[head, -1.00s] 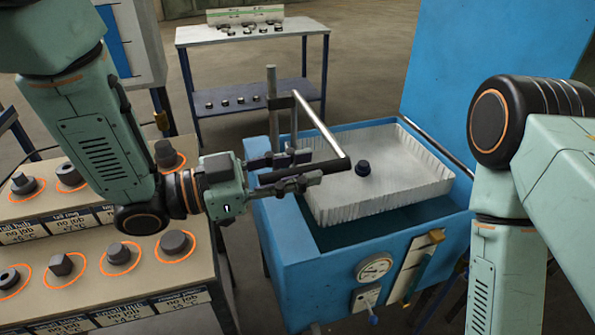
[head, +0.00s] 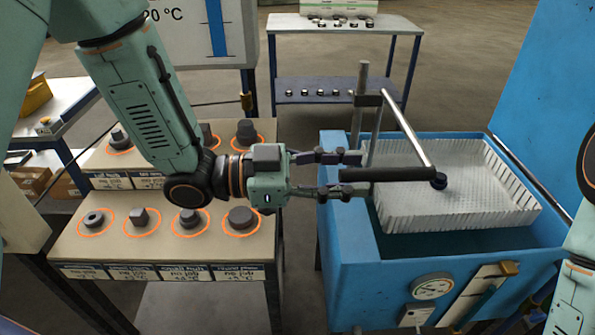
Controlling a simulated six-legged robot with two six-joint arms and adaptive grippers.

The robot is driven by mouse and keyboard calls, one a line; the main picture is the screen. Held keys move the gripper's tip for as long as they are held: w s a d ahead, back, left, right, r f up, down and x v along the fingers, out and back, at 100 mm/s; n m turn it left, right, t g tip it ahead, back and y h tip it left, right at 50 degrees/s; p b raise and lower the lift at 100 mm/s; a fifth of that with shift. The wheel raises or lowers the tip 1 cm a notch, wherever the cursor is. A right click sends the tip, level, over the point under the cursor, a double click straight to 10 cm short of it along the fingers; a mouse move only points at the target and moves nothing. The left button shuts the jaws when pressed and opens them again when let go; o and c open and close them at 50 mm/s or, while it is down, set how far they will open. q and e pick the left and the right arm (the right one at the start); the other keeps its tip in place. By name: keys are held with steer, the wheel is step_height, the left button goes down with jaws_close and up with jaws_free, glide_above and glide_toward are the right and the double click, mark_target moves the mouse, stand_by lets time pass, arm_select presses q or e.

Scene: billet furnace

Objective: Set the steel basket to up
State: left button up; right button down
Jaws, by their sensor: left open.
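The pale steel basket (head: 460,215) sits in the blue tank, its rim near the tank's top edge, with dark space below its front side. A lever with a grey rod (head: 408,128) and a black grip bar (head: 385,174) reaches over the basket from the posts at the tank's left.
The blue tank (head: 345,275) has a gauge (head: 433,287) on its front and a raised blue lid (head: 550,95) at right. A bench (head: 165,245) with several dark parts in orange rings stands left. A shelf table (head: 345,55) stands behind.

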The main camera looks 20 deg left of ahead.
arm_select(q)
steer(key=v, duration=0.7)
stand_by(0.4)
stand_by(0.3)
steer(key=w+a+f+n+t+y, duration=0.2)
steer(key=w+f+n+t+y, duration=0.1)
steer(key=w+n+t, duration=0.15)
steer(key=s+a+f+n+g+y+b, duration=0.1)
steer(key=a+f+n+y, duration=0.1)
steer(key=f+n+y, duration=0.45)
steer(key=s+a+f+n+g+y, duration=0.1)
steer(key=a+f+n+y, duration=0.15)
steer(key=f, duration=0.75)
steer(key=s+a+f+n+g+y+b, duration=0.1)
steer(key=s+f+g, duration=0.3)
steer(key=s+f, duration=0.5)
steer(key=s+a+f+n+g+y+b, duration=0.2)
steer(key=s+f, duration=0.8)
steer(key=s, duration=0.6)
steer(key=shift+s+a+g+y, duration=0.25)
steer(key=shift+a+g+y, duration=0.65)
steer(key=shift+g+y, duration=0.2)
